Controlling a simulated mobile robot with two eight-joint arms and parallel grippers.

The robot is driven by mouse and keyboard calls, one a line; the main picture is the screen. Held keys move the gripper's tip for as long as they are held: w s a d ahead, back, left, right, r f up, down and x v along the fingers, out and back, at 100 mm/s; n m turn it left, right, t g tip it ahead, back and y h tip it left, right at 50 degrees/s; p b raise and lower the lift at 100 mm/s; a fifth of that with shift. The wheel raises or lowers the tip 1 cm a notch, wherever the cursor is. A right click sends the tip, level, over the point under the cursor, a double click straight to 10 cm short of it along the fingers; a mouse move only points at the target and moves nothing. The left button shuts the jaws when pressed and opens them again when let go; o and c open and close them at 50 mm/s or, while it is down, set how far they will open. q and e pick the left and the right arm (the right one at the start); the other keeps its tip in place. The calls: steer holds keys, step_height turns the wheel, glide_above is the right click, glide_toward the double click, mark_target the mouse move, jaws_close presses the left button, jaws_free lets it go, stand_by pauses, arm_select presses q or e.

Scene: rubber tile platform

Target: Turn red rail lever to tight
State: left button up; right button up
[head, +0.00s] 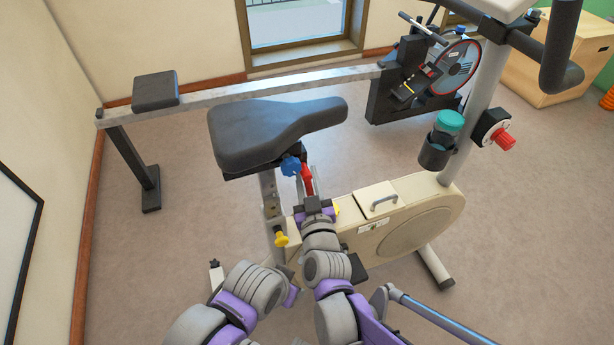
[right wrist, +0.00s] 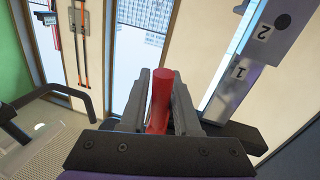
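The red rail lever (head: 307,173) is under the black saddle (head: 270,130) of the exercise bike, beside a blue knob (head: 291,165). My right gripper (head: 312,196) is at the lever from the front. In the right wrist view the red lever (right wrist: 161,98) stands between the two grey fingers (right wrist: 160,100), which are closed in on both its sides. The lever's lower end is hidden by the gripper. My left arm shows at the bottom of the head view, but its fingers cannot be seen.
The cream bike body (head: 415,215) is right of the gripper, and a yellow knob (head: 281,239) is on the seat post below. A rowing machine rail (head: 240,90) runs behind the saddle. A red knob (head: 504,141) and bottle (head: 449,123) are on the right.

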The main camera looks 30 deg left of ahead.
jaws_close()
steer(key=shift+s+a+r+m+p, duration=0.1)
steer(key=shift+s+m+p, duration=0.1)
steer(key=shift+m+p, duration=0.45)
steer(key=shift+a+p, duration=0.1)
steer(key=shift+p, duration=0.2)
steer(key=shift+f, duration=0.2)
steer(key=shift+o, duration=2.2)
jaws_free()
steer(key=shift+s, duration=0.1)
